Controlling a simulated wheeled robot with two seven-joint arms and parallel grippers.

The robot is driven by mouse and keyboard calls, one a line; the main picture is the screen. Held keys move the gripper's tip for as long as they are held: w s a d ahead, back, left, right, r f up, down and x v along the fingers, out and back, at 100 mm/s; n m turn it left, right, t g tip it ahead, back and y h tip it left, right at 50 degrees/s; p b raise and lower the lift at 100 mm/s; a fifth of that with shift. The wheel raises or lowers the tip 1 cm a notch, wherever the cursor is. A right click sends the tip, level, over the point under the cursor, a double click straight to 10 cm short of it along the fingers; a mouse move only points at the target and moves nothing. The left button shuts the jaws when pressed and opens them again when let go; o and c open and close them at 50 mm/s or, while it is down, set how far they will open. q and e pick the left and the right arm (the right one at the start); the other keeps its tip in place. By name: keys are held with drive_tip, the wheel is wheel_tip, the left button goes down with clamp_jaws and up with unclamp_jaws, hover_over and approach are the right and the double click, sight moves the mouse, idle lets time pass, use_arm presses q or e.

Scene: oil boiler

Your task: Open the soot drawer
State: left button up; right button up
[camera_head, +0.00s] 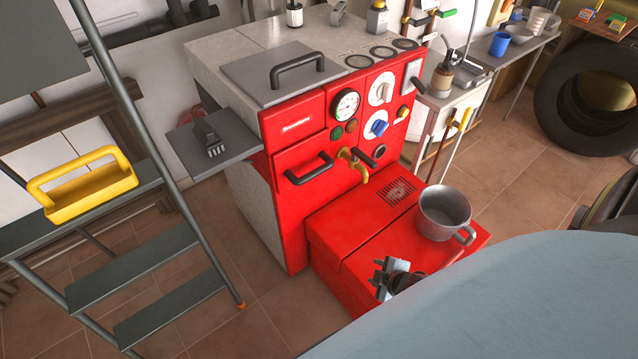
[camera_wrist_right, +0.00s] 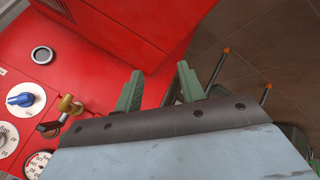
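The red boiler (camera_head: 290,220) stands in the middle of the head view. A red front panel with a black bar handle (camera_head: 309,172) sits on its left front side; it looks shut, and I cannot read a label naming it the soot drawer. My right gripper (camera_head: 392,277) is above the low red box at the boiler's front, well below and right of that handle. The right wrist view shows its two green fingers (camera_wrist_right: 160,82) apart with nothing between them; the handle is not seen there. My left gripper is not in view.
A brass tap (camera_head: 354,165) sticks out right of the handle. A metal mug (camera_head: 446,212) stands on the low red box (camera_head: 360,240). A stepladder with a yellow tray (camera_head: 90,190) stands at left. Tiled floor is free between ladder and boiler.

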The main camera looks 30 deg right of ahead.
drive_tip(key=w+d+r+n+t+b, duration=0.2)
drive_tip(key=w+r+n+t+b, duration=0.2)
drive_tip(key=w+r, duration=0.45)
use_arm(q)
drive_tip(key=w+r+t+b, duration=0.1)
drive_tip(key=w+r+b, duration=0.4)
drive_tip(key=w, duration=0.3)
use_arm(e)
drive_tip(key=n+t+y, duration=0.2)
drive_tip(key=n+t, duration=0.2)
drive_tip(key=n, duration=0.2)
approach(318, 174)
drive_tip(key=shift+w+a+f+b, duration=0.1)
drive_tip(key=shift+w+f+b, duration=0.35)
drive_tip(key=shift+w, duration=1.35)
drive_tip(key=shift+w+a+f+b, duration=0.2)
drive_tip(key=shift+w+b, duration=0.5)
drive_tip(key=shift+w, duration=1.1)
drive_tip(key=shift+w+a+f+b, duration=0.1)
drive_tip(key=shift+w+f+b, duration=0.35)
drive_tip(key=shift+w, duration=1.3)
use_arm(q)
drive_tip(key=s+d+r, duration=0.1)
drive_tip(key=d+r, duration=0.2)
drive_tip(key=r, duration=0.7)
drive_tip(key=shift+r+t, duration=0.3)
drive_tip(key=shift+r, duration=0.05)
use_arm(e)
drive_tip(key=shift+r, duration=0.1)
clamp_jaws()
